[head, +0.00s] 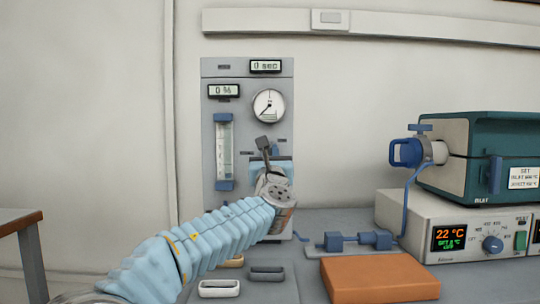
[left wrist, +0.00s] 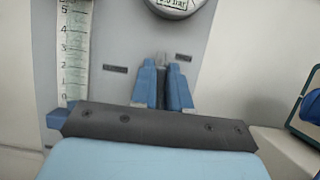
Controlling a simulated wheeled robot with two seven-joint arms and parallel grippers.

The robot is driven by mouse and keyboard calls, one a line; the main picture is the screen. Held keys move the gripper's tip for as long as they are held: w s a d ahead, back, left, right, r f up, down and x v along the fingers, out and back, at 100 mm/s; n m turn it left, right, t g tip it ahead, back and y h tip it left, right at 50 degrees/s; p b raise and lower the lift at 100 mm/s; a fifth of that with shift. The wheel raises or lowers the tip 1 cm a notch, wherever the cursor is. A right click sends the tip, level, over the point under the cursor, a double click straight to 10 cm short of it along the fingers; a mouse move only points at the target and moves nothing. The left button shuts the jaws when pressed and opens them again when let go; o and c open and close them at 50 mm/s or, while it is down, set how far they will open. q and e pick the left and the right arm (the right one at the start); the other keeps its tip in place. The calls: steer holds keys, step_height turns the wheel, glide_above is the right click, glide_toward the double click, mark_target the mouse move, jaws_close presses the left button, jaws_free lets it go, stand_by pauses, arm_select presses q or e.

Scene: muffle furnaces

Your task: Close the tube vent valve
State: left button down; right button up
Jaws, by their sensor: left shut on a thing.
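A grey gas panel (head: 222,70) stands against the wall. My left gripper (head: 270,165) is at its lower right part, in front of the panel face. In the left wrist view, the two blue fingers of my left gripper (left wrist: 164,88) are shut on a narrow dark grey valve handle (left wrist: 162,75), which stands about upright between them. The handle is mostly hidden by the fingers. Small dark labels sit on either side of it, too small to read. My right gripper is not in view.
The panel carries a flow tube (head: 224,150), a round gauge (head: 268,105) and two small displays. A green-topped furnace (head: 480,150) with a blue end fitting (head: 405,152) stands at right on its control unit. An orange-brown block (head: 380,278) and small trays (head: 219,289) lie on the bench.

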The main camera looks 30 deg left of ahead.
arm_select(q)
steer(key=shift+n, duration=0.3)
steer(key=n+g+y, duration=0.1)
steer(key=n+g, duration=0.1)
steer(key=n, duration=0.5)
steer(key=a+f+n+g+y, duration=0.1)
steer(key=n+g, duration=0.2)
steer(key=n, duration=0.4)
steer(key=s+f+n+g, duration=0.1)
steer(key=n+g, duration=0.2)
steer(key=n, duration=0.4)
steer(key=shift+a+y+b, duration=0.35)
steer(key=shift+y, duration=0.05)
steer(key=shift+f+n+g, duration=0.1)
steer(key=shift+n+g, duration=0.2)
steer(key=c, duration=1.1)
jaws_free()
steer(key=shift+s, duration=0.1)
